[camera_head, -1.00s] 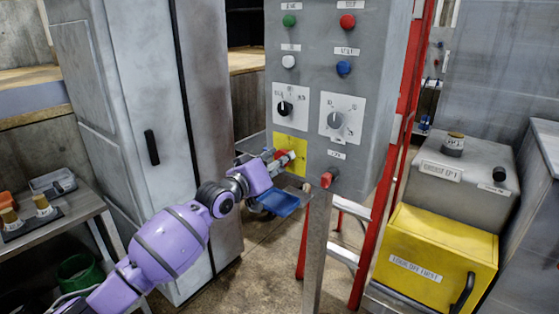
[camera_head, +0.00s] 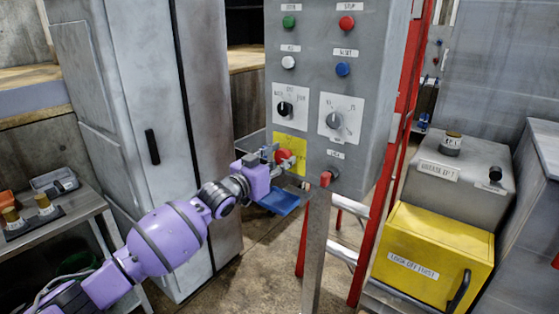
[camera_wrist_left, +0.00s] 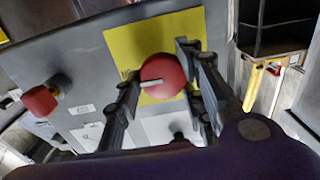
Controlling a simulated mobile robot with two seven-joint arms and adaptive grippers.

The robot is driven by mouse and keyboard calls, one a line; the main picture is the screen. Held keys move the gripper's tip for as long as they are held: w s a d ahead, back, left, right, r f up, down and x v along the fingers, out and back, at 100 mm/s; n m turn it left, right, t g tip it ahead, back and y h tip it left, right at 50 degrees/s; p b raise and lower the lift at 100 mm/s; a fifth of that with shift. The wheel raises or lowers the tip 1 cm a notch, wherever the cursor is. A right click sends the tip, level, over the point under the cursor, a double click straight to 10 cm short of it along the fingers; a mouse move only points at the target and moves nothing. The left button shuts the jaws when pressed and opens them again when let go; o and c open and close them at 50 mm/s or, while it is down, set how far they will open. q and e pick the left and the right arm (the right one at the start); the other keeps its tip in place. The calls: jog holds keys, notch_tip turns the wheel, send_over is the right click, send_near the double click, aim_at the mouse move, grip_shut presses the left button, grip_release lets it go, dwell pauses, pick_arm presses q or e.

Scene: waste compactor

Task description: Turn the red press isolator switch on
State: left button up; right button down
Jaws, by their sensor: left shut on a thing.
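The red press isolator switch (camera_head: 283,156) is a round red knob on a yellow plate (camera_head: 297,144), low on the left of the grey control panel. In the left wrist view the red knob (camera_wrist_left: 165,76) shows a pale bar pointing left across its face. My left gripper (camera_head: 277,155) is at the knob, its fingers on either side of it, shut on it. The fingers (camera_wrist_left: 158,72) partly cover the yellow plate in the wrist view. My right gripper is not in view.
Two dials (camera_head: 285,108) and coloured buttons are above. A blue tray (camera_head: 279,201) lies below my gripper. A grey cabinet (camera_head: 150,100) stands left, a yellow box (camera_head: 430,250) right.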

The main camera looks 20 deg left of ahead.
pick_arm(q)
jog(key=shift+d+r, duration=0.1)
jog(key=shift+d, duration=0.05)
jog(key=o, duration=1.1)
jog(key=shift+d, duration=0.1)
jog(key=shift+s, duration=0.1)
jog(key=shift+s+a, duration=0.3)
jog(key=v, duration=1.1)
jog(key=shift+s+d, duration=0.1)
jog(key=shift+s, duration=0.05)
